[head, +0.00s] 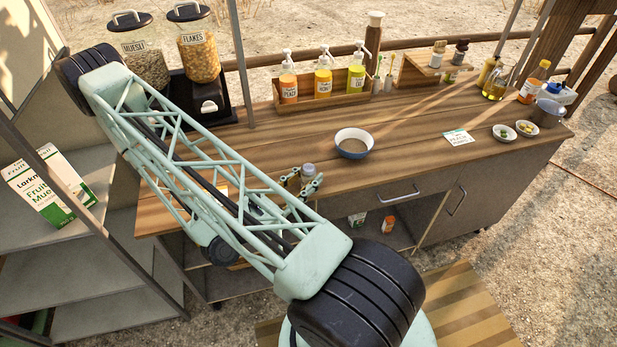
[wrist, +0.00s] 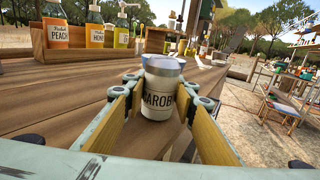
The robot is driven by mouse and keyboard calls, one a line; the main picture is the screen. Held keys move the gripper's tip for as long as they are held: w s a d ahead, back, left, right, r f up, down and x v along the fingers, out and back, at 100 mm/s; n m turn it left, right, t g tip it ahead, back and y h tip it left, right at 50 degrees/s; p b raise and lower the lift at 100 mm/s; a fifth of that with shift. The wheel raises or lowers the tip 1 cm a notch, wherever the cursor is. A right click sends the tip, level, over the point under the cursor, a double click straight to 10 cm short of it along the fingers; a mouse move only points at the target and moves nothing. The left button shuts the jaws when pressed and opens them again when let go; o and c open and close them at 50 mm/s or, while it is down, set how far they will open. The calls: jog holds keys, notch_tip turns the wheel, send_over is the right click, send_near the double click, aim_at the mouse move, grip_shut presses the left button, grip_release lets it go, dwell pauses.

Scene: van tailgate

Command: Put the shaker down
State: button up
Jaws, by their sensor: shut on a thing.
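The shaker (wrist: 160,95) is a small pale jar with a grey metal lid and a label reading about "AROB", its first letter partly covered. My gripper (wrist: 158,103) is shut on it, one finger on each side, and the shaker looks upright. In the head view the shaker (head: 308,170) shows between the fingers of my gripper (head: 303,182), near the front edge of the wooden counter (head: 420,160). I cannot tell whether its base touches the counter.
A blue and white bowl (head: 353,147) stands right of the shaker. A wooden rack (head: 318,103) with pump bottles is at the back. A card (head: 458,138) and two small dishes (head: 504,132) lie to the right. The counter between bowl and card is clear.

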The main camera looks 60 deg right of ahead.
jog(key=shift+f, duration=0.15)
jog(key=o, duration=0.9)
jog(key=shift+r, duration=0.2)
jog(key=shift+p+v, duration=0.35)
jog(key=shift+v, duration=5.6)
jog(key=shift+a+r, duration=0.1)
